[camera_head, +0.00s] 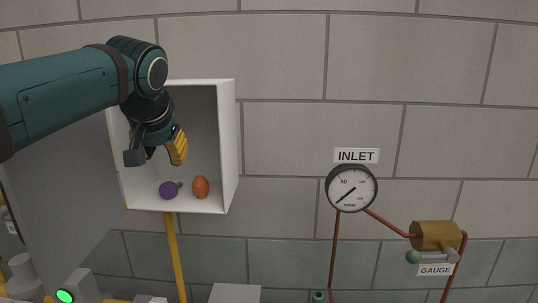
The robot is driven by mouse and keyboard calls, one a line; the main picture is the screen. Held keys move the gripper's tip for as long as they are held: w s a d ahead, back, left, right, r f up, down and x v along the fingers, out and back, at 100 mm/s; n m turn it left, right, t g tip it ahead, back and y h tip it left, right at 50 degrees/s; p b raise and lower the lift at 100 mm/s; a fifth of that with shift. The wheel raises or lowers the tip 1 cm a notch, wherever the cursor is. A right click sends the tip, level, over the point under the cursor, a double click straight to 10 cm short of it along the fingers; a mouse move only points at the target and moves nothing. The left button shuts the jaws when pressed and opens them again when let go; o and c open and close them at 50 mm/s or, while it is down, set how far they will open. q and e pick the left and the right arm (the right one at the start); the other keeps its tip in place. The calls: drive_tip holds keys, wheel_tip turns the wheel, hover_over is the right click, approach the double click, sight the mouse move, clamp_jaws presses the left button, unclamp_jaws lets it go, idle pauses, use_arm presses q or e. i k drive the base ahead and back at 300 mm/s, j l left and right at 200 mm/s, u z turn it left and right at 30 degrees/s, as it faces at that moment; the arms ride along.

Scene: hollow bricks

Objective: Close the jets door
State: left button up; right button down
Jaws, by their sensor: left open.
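A white box-shaped cabinet (226,150) on the brick wall stands open at the front. A purple round thing (168,190) and an orange-brown rounded thing (201,187) sit on its floor. A grey panel (75,200) at its left looks like its door swung wide open; no jets label is readable. My left arm reaches in from the left, over the panel. My left gripper (157,153) is open and empty, pointing down in front of the cabinet's opening. It hides part of the inside. Whether it touches the cabinet or panel I cannot tell. My right gripper is out of view.
A round gauge (351,188) under an INLET sign (356,156) is at right, with copper pipes and a brass cylinder (436,235) above a GAUGE label (435,270). A yellow pipe (176,255) runs below the cabinet. A green light (65,296) glows bottom left.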

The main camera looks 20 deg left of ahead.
sight(62, 193)
drive_tip(key=k+l, duration=0.85)
